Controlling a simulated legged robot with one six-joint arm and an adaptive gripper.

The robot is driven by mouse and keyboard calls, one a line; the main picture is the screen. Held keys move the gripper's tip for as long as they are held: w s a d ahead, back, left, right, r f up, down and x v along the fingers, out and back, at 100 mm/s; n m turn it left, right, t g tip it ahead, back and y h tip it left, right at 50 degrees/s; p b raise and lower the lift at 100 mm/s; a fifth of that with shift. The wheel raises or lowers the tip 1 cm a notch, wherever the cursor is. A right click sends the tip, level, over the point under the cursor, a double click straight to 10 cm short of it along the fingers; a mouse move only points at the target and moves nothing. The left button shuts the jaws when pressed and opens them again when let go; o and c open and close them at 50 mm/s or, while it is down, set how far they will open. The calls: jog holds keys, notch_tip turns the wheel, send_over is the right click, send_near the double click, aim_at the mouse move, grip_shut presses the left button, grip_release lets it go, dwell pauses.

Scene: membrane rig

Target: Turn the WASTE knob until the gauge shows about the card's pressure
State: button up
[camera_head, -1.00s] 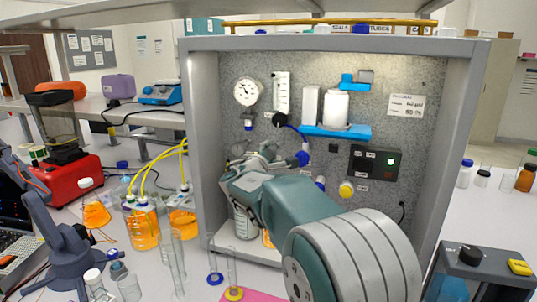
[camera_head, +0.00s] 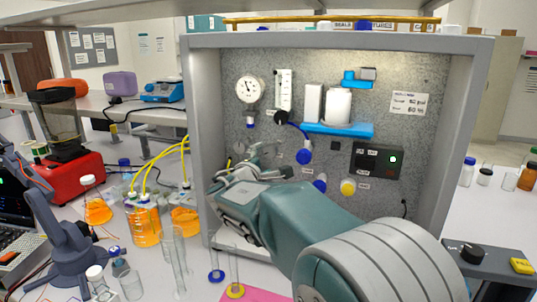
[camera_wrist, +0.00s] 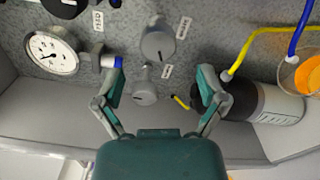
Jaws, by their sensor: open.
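The pressure gauge (camera_head: 249,88) is a white round dial at the upper left of the grey panel. It also shows in the wrist view (camera_wrist: 52,52); I cannot read its value surely. The card (camera_head: 408,104) is at the panel's upper right; a line on it seems to read 52 psi. In the wrist view, one grey knob (camera_wrist: 145,90) lies between my open fingers, and a larger grey knob (camera_wrist: 158,45) is above it. Their labels are too small to tell which is WASTE. My gripper (camera_wrist: 160,80) is open, its fingers apart from the knobs. It also shows at the panel (camera_head: 245,165).
A dark cylinder with a white band (camera_wrist: 260,103) is close to my right finger in the wrist view. A blue-ended fitting (camera_wrist: 112,62) is by the left finger. Yellow tubes run to orange bottles (camera_head: 143,225). The rig's side walls (camera_head: 200,130) enclose the panel.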

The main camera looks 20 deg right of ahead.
aim_at(269, 152)
jog(key=v, duration=0.6)
jog(key=shift+w+f, duration=0.1)
dwell(3.1)
jog(key=w+d+n, duration=0.2)
jog(key=w+n, duration=0.1)
jog(key=n, duration=0.1)
jog(key=w+d+n, duration=0.2)
jog(key=w+n, duration=0.1)
jog(key=n, duration=0.2)
jog(key=w+d+n, duration=0.3)
jog(key=n, duration=0.2)
jog(key=shift+w+r, duration=0.2)
dwell(0.4)
jog(key=c, duration=1.2)
